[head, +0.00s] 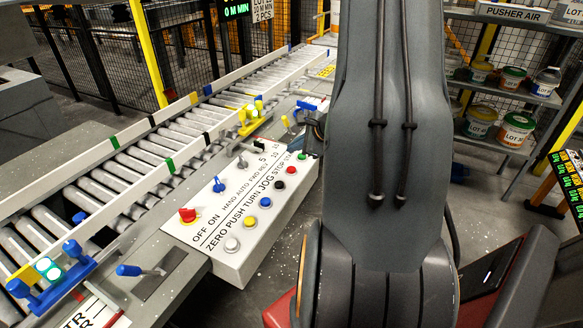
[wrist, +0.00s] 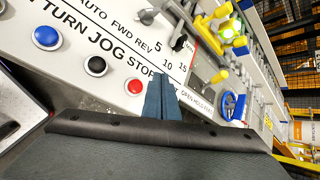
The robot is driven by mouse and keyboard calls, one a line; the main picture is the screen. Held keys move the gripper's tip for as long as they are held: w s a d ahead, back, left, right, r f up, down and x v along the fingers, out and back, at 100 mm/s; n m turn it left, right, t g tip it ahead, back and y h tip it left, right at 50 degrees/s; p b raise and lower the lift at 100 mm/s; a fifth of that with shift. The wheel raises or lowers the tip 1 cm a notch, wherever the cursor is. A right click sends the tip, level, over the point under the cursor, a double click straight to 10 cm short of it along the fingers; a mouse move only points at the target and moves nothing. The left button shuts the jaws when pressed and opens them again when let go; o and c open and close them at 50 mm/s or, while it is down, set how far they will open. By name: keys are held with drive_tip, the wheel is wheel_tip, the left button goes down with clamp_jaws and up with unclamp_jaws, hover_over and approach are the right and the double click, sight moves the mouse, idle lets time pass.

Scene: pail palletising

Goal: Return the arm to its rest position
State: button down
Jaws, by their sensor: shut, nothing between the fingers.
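My arm (head: 385,140) rises through the middle of the head view and hides most of my gripper there. In the wrist view my gripper (wrist: 160,78) shows as two blue-grey fingers, closed together and empty. They lie in front of the white control panel (wrist: 75,15), beside the red button (wrist: 134,86) and over the end of the word STOP. Whether they touch the panel I cannot tell. In the head view the control panel (head: 228,262) has a red knob (head: 187,215), a blue knob (head: 218,184) and a row of coloured buttons, including a green one (head: 303,156).
A roller conveyor (head: 120,180) runs along the left, with a blue-handled clamp (head: 50,280) and a yellow one (head: 248,118) on its near side. Shelves with pails (head: 515,130) stand at the right behind. A floor strip (head: 275,265) between panel and arm is clear.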

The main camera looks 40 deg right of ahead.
idle(0.4)
drive_tip(key=s+a+r+n+g+y, duration=0.2)
drive_tip(key=a+n, duration=0.3)
drive_tip(key=a, duration=0.6)
drive_tip(key=s+a+r+n+g+y, duration=0.1)
drive_tip(key=a+n+g+y, duration=0.15)
drive_tip(key=a+n, duration=0.6)
drive_tip(key=s+a+r+n+g+h, duration=0.1)
drive_tip(key=s+a+r+n+h, duration=0.1)
drive_tip(key=s+a+n, duration=0.3)
drive_tip(key=s+a+r+n+g+h, duration=0.2)
drive_tip(key=s+a+n+h, duration=0.1)
drive_tip(key=s+a+n, duration=0.3)
drive_tip(key=shift+s+a+r+n, duration=0.35)
drive_tip(key=shift+a+n, duration=0.5)
drive_tip(key=shift+a, duration=0.3)
drive_tip(key=shift+a, duration=0.1)
